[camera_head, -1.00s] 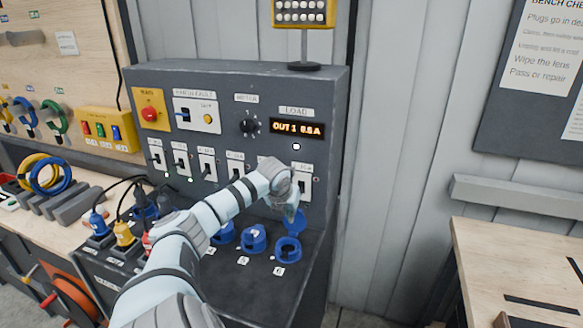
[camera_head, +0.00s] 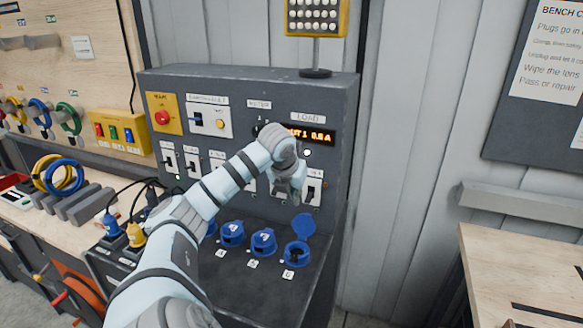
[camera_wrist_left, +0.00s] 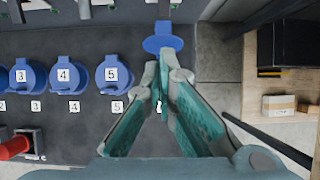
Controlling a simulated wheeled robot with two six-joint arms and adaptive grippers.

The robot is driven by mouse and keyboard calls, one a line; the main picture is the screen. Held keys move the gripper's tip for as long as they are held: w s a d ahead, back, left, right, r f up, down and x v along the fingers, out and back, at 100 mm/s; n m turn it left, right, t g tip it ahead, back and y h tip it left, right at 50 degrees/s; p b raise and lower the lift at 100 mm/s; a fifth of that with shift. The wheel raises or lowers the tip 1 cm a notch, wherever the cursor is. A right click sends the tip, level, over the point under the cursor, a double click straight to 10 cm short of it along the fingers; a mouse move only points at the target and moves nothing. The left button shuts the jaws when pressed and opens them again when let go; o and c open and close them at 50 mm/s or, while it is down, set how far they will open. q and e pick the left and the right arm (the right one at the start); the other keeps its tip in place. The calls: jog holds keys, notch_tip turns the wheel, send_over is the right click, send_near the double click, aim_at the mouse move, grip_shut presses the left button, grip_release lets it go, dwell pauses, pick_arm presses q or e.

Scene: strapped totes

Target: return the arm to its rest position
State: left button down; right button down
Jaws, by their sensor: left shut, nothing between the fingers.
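My left arm (camera_head: 190,215) reaches in from the lower left in the head view. My left gripper (camera_head: 296,194) is shut and empty. It points down in front of the grey test bench's (camera_head: 345,130) switch row, above the blue socket 6 (camera_head: 297,254), whose lid (camera_head: 304,226) stands open. In the left wrist view the closed fingers (camera_wrist_left: 163,65) meet just below the blue lid (camera_wrist_left: 163,40), with no clear contact visible. The hand hides part of the switches and the left of the lit display (camera_head: 318,137). My right gripper is not in view.
Blue capped sockets (camera_head: 263,241) line the bench shelf. Plugs with black cables (camera_head: 135,235) stand left of my arm. A yellow-framed lamp (camera_head: 316,17) rises from the bench top. A wooden table (camera_head: 530,270) is at right, with open space before the wall.

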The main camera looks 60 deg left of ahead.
pick_arm(q)
jog(key=shift+w+r, duration=0.25)
jog(key=shift+r, duration=0.45)
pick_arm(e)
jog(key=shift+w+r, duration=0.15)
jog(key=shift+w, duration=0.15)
